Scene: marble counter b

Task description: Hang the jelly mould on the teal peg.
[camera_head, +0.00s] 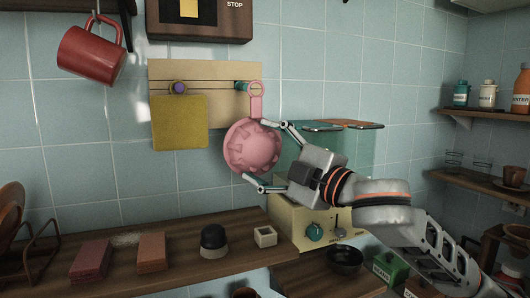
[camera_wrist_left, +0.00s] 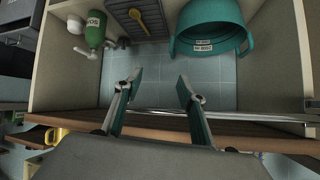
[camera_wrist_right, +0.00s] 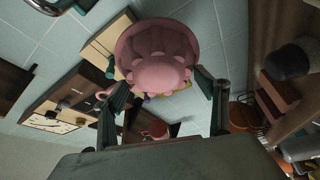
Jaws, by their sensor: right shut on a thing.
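The pink jelly mould (camera_head: 252,146) is upright in front of the wall, its hanging tab and ring (camera_head: 256,88) at the top. The teal peg (camera_head: 241,86) sticks out of the cream peg board (camera_head: 215,75). The ring overlaps the peg's right end in the head view; I cannot tell whether the peg is through it. My right gripper (camera_head: 262,154) is shut on the mould from the right, one finger above and one below. The mould (camera_wrist_right: 155,50) fills the space between its fingers in the right wrist view. My left gripper (camera_wrist_left: 160,88) is open and empty.
A mustard cloth (camera_head: 180,123) hangs from the purple peg (camera_head: 179,87) left of the mould. A red mug (camera_head: 91,52) hangs further left. A cream toaster-like appliance (camera_head: 318,226) stands below right. A teal tub (camera_wrist_left: 212,30) shows in the left wrist view.

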